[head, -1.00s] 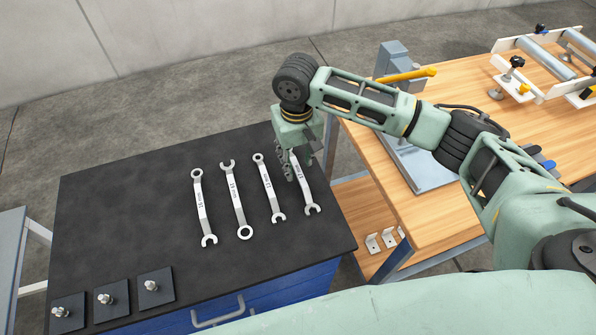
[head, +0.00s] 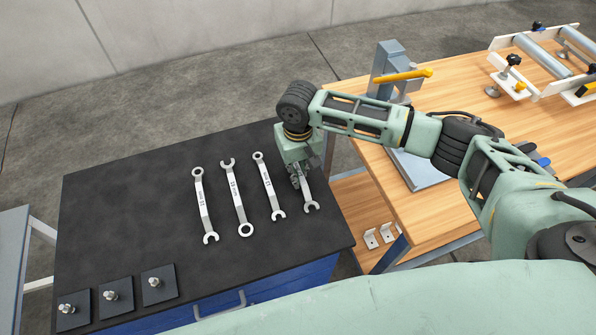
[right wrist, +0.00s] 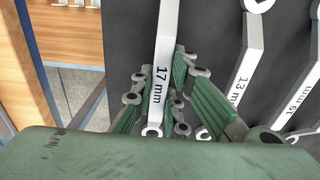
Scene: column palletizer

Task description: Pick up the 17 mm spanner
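The 17 mm spanner (head: 309,196) is the rightmost of the row on the black mat, silver with an open jaw at its near end. Its "17 mm" label shows in the right wrist view (right wrist: 162,80). My right gripper (head: 299,182) is low over its far part, hiding its far end in the head view. In the right wrist view the green fingers (right wrist: 172,100) stand apart on both sides of the spanner's shaft. I see no firm grip, and contact cannot be told. My left gripper is not in view.
Three other spanners lie to the left; the nearest, marked 13 mm (right wrist: 240,80), is close to the fingers. Three small dark plates with bolts (head: 112,294) sit at the near left of the black top (head: 120,215). A wooden bench (head: 440,210) stands at right.

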